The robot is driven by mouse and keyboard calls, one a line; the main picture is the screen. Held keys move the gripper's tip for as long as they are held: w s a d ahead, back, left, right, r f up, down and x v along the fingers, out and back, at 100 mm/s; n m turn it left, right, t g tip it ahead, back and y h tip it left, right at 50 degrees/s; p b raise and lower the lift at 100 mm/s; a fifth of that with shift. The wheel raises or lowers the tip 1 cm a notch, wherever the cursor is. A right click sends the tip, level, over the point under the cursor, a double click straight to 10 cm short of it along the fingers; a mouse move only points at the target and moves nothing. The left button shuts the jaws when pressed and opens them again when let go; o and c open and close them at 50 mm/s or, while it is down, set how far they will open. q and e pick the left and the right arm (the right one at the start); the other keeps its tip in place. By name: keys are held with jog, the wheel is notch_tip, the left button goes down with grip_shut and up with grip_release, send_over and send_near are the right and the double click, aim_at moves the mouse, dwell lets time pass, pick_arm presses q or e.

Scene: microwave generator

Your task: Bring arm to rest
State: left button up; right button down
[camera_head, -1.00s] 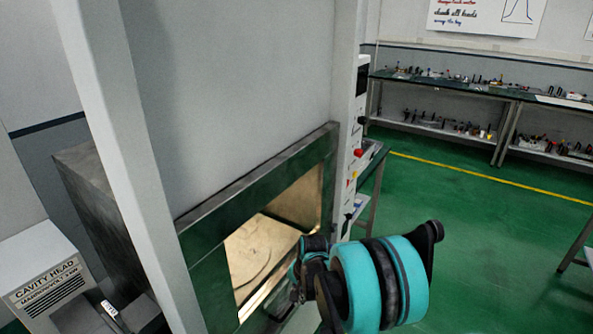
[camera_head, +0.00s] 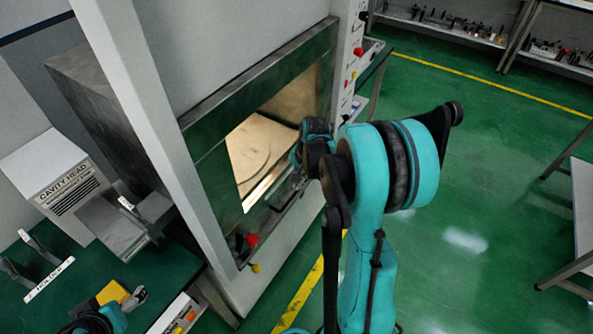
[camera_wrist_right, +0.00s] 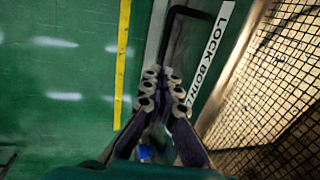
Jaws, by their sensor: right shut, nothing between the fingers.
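My right arm is teal and black and stands in front of the microwave cabinet's open cavity (camera_head: 265,145) in the head view. Its gripper (camera_head: 285,198) is small there, low by the cavity's front edge. In the right wrist view the fingertips of this gripper (camera_wrist_right: 160,87) are together with nothing between them. A black bent handle (camera_wrist_right: 187,12) lies just beyond the tips, beside a white label strip reading "LOCK BOTH"; I cannot tell whether they touch.
A green bench (camera_head: 165,285) at the lower left carries a "CAVITY HEAD" box (camera_head: 62,185) and a yellow item (camera_head: 112,293). The cabinet's pale post (camera_head: 150,140) stands left of the opening. Green floor (camera_head: 480,180) is open to the right, with a table (camera_head: 582,205) at the edge.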

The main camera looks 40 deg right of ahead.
jog(key=p+v, duration=0.1)
jog(key=v, duration=0.6)
jog(key=shift+w+p, duration=0.15)
jog(key=shift+p, duration=0.25)
jog(key=shift+r, duration=0.1)
jog(key=s+a+r+n+t+b, duration=0.1)
jog(key=s+a+n+t+b, duration=0.1)
jog(key=s+a+n, duration=0.4)
jog(key=s+a+r+n+t+b, duration=0.1)
jog(key=s+a+n, duration=0.5)
jog(key=a, duration=0.7)
jog(key=shift+r+n+t+h+b, duration=0.25)
jog(key=shift+n+t+h+b, duration=0.15)
jog(key=shift+n+t+b, duration=0.45)
